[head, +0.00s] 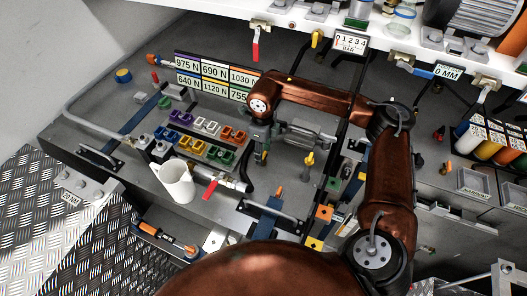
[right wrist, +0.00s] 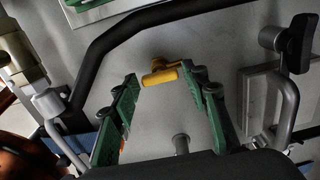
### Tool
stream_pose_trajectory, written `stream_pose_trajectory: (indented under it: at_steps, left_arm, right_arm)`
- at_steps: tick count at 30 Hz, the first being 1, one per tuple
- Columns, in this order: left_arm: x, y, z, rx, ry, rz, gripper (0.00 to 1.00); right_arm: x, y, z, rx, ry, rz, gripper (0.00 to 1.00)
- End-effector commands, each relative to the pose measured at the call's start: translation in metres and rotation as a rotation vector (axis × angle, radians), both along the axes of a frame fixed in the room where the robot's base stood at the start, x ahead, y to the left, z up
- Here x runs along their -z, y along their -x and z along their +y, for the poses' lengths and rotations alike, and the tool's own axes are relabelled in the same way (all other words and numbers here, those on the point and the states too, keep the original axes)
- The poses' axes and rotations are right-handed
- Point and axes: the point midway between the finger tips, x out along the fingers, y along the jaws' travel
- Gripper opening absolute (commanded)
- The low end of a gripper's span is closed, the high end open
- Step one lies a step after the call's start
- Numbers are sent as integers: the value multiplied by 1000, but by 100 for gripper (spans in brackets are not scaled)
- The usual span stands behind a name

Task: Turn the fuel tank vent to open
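A small yellow vent handle (right wrist: 163,76) on a grey surface shows in the right wrist view, lying crosswise between the fingertips. My right gripper (right wrist: 158,78) has green fingers spread apart on either side of the handle, with a gap to each. In the head view my right gripper (head: 262,146) points down at the bench, and a bit of yellow (head: 264,157) shows at its tips, mostly hidden. Another yellow handle (head: 309,159) stands to its right. Which yellow handle is the fuel tank vent is not labelled legibly. My left gripper is not in view.
A white mug (head: 175,181), a red-handled valve (head: 211,188) and several coloured connector blocks (head: 206,127) lie left of the gripper. A metal cylinder (head: 305,133) is close on its right.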

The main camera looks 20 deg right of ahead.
Motion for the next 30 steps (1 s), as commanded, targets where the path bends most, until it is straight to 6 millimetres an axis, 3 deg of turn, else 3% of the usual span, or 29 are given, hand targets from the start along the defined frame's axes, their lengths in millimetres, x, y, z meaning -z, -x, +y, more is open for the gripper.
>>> stream_pose_trajectory:
  at_steps: [13, 23, 30]
  left_arm:
    - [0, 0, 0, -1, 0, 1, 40]
    - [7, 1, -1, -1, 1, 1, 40]
    - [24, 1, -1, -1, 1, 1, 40]
  right_arm:
    - [0, 0, 0, 0, 1, -1, 9]
    - [1, -1, -1, -45, 1, -2, 9]
    - [3, -1, -1, -191, 1, -2, 9]
